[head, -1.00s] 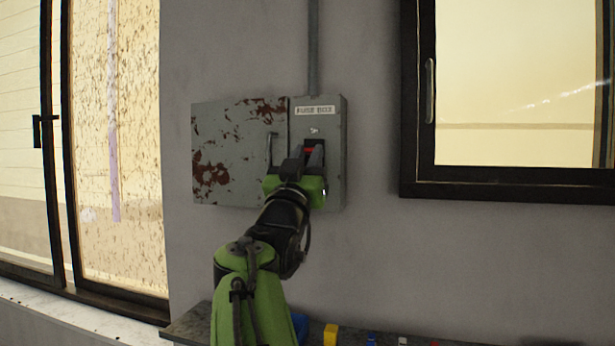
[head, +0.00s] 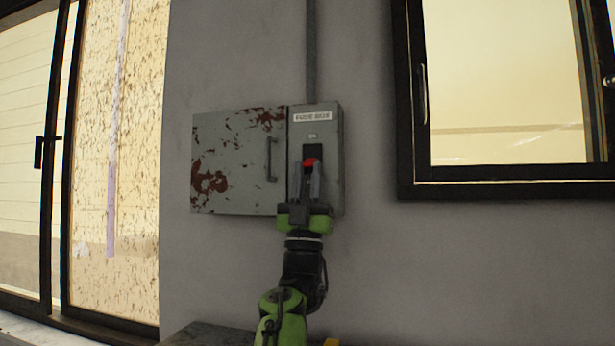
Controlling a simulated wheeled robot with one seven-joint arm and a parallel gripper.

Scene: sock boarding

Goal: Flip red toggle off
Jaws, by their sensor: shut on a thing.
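The fuse box (head: 334,125) is a grey metal box on the wall, with a "FUSE BOX" label and a small "ON" mark above a dark switch slot. The red toggle (head: 310,164) shows at the tips of my gripper (head: 306,173), in the slot's lower part. My gripper reaches up from below, its two fingers one on each side of the toggle, shut on it. The toggle's lower part and the bottom of the slot are hidden behind the fingers.
The box's rust-stained door (head: 228,165) with its handle (head: 271,158) stands open to the left. A conduit (head: 312,50) runs up the wall. Dark-framed windows flank the box. A shelf or bench top (head: 210,337) shows below, with a yellow thing at the bottom edge.

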